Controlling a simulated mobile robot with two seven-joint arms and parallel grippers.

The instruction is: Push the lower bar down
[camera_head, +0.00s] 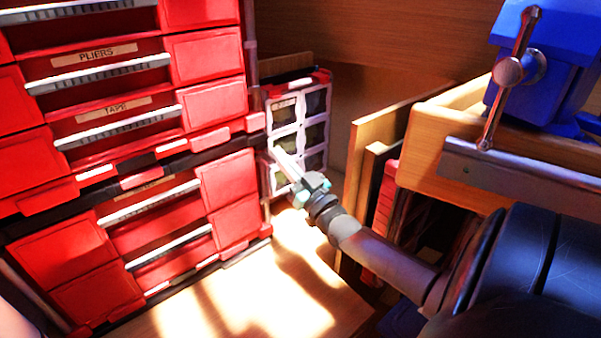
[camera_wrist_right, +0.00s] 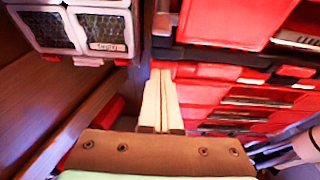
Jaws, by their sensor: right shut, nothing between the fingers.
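The red drawer cabinet (camera_head: 225,190) fills the left of the head view, with several grey bars across its drawer fronts. The lowest grey bar (camera_head: 168,247) is on the bottom drawer. A dark rail with red latches (camera_head: 172,148) divides the upper and lower units. I cannot tell which of these is the lower bar. My right gripper (camera_head: 284,160) is shut and empty, just right of the cabinet's corner by the dark rail. In the right wrist view its pale fingers (camera_wrist_right: 161,98) lie together, pointing towards the cabinet's edge; contact cannot be told. My left gripper is out of view.
A small organizer with clear compartments (camera_head: 300,130) stands behind the right gripper. A wooden panel (camera_head: 375,150) and a workbench with a blue vise (camera_head: 545,65) stand on the right. The sunlit wooden surface (camera_head: 245,300) before the cabinet is clear.

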